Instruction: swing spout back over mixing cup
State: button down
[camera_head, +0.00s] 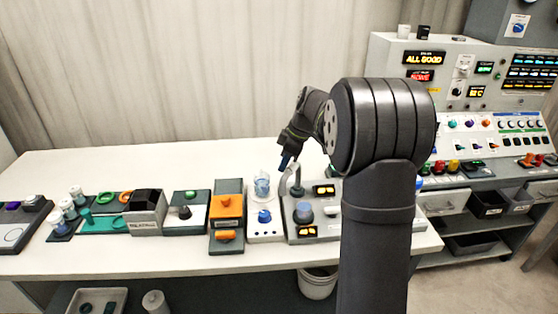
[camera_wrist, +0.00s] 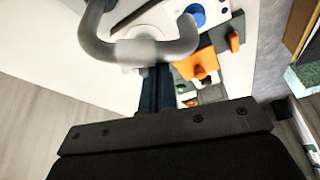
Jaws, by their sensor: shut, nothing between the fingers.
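The spout (camera_head: 284,178) is a grey curved tube rising beside the mixing station. In the wrist view the spout (camera_wrist: 138,48) is a pale U-shaped bend just beyond my fingertips. The mixing cup (camera_head: 262,185) is clear with blue in it and stands on a white base just left of the spout. My gripper (camera_head: 286,160) is shut and empty, its dark blue fingers pointing down at the spout's top. In the wrist view the fingers (camera_wrist: 155,88) reach up to the bend. I cannot tell whether they touch it.
A blue knob (camera_head: 264,216) sits in front of the cup. An orange-topped unit (camera_head: 228,206) stands to the left, and a grey control box (camera_head: 304,215) to the right. The back of the white table (camera_head: 150,168) is clear.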

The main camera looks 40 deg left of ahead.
aim_at(291, 175)
jog(key=d+n, duration=0.1)
jog(key=n, duration=0.1)
jog(key=w+d+n+g+h, duration=0.1)
jog(key=d+n, duration=0.1)
jog(key=shift+d+n, duration=0.1)
jog(key=shift+n, duration=0.2)
jog(key=shift+w+d, duration=0.15)
jog(key=shift+d, duration=0.25)
dwell(0.3)
jog(key=s+a+r, duration=0.1)
jog(key=s+a, duration=0.1)
jog(key=s, duration=0.1)
jog(key=shift+a+r, duration=0.1)
jog(key=shift+r, duration=0.25)
jog(key=v, duration=0.9)
jog(key=shift+w, duration=0.25)
